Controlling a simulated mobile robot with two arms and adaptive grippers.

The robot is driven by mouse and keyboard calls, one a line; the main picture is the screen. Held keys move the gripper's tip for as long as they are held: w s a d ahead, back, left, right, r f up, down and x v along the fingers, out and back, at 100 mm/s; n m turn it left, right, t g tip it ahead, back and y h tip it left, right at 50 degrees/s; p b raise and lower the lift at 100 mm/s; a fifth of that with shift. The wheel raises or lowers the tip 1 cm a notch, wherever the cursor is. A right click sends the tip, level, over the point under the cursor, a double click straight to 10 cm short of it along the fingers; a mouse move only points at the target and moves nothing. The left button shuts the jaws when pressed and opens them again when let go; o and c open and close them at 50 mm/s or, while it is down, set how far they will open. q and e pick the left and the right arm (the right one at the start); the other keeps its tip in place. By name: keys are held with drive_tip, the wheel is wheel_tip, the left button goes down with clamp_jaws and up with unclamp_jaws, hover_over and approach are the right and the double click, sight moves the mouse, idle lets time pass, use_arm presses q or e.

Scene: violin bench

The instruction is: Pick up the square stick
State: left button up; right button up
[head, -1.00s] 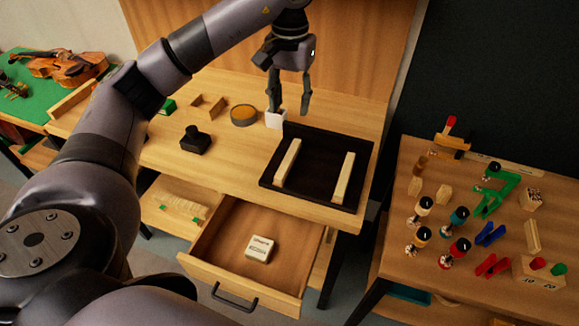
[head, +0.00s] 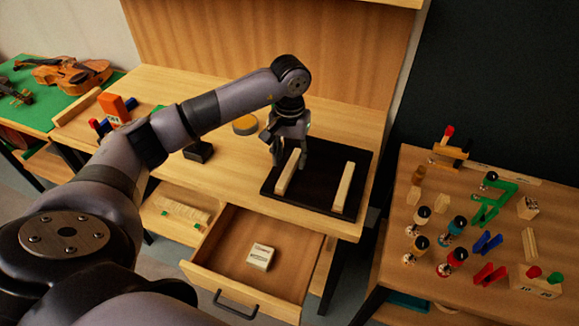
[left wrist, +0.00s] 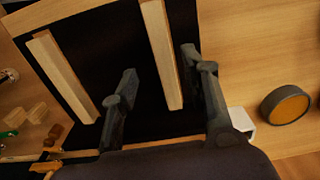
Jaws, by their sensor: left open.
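Two pale wooden sticks lie apart in a black tray (head: 318,190): a left stick (head: 288,174) and a right stick (head: 344,187). Both look straight-edged; I cannot tell which one is the square stick. My left gripper (head: 289,163) is open and points down at the far end of the left stick. In the left wrist view its fingers (left wrist: 160,64) stand either side of that stick (left wrist: 163,55), without closing on it. The other stick (left wrist: 63,78) lies outside the fingers, to the left there. My right gripper is not in view.
An open drawer (head: 204,262) below the bench holds a white block (head: 261,257). A round tin (head: 245,125) and a dark block (head: 198,151) stand left of the tray. A side table at right bears bottles and clamps. The tray's middle is clear.

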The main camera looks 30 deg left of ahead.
sight(288, 169)
use_arm(q)
drive_tip(key=f, duration=0.2)
drive_tip(key=f+p, duration=0.1)
drive_tip(key=f, duration=0.1)
drive_tip(key=shift+a, duration=0.25)
drive_tip(key=shift+c, duration=0.3)
clamp_jaws()
